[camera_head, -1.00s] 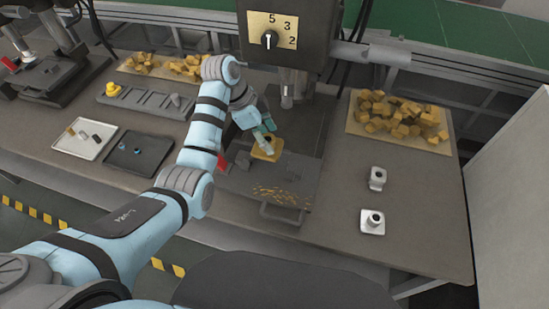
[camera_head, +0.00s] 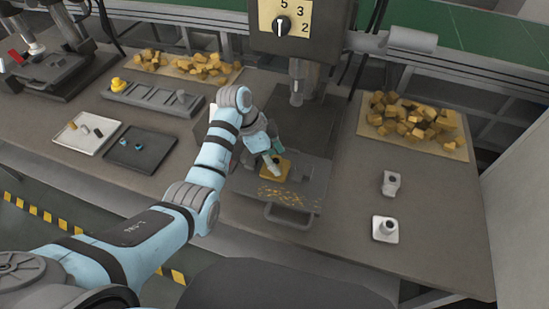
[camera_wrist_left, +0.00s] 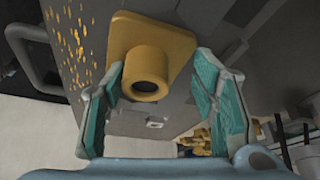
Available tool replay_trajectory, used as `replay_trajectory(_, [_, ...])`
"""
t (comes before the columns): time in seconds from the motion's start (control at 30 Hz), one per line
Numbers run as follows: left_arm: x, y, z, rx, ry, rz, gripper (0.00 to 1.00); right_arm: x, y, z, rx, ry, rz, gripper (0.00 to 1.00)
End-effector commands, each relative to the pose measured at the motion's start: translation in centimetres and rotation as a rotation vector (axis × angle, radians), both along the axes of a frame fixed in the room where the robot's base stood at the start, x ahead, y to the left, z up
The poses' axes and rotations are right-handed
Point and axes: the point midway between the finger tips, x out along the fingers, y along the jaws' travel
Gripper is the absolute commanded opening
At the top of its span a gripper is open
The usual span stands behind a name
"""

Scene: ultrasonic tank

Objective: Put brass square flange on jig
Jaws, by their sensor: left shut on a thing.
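The brass square flange (camera_head: 275,168) is a yellow square plate with a round hollow boss. In the left wrist view the flange (camera_wrist_left: 172,45) lies between the two teal finger pads, its boss facing the camera. My left gripper (camera_head: 271,160) is shut on it, over the grey drill press table (camera_head: 250,188). A dark grey block, perhaps the jig (camera_head: 301,167), sits just right of the flange and is partly hidden. I cannot tell whether the flange touches a surface below. My right gripper is not in view.
The drill press head (camera_head: 297,82) hangs just behind the flange. Brass chips (camera_head: 288,195) lie on the table in front. A brass block pile (camera_head: 408,118) lies at back right; trays (camera_head: 141,150) are at left.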

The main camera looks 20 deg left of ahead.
Motion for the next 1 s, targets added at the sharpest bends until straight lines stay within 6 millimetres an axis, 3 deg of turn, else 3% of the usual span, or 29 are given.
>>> replay_trajectory(0.03, [0.0,0.0,-0.1,0.0,0.001,0.0,0.55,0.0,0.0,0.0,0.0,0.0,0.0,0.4])
replay_trajectory(0.17, [0.0,0.0,0.0,0.0,0.001,0.0,0.73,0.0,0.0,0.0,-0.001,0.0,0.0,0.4])
replay_trajectory(0.47, [0.0,0.0,0.1,0.0,0.0,0.0,0.73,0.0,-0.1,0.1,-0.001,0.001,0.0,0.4])
replay_trajectory(0.57, [0.0,0.3,0.9,0.0,-0.003,0.0,0.73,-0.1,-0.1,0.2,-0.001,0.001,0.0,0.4])
replay_trajectory(0.83, [-0.8,3.0,7.7,0.003,-0.005,0.0,0.73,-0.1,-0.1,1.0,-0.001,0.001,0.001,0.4])
replay_trajectory(1.0, [-1.2,4.1,11.3,0.0,0.001,0.001,0.73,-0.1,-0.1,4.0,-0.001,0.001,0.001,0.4])
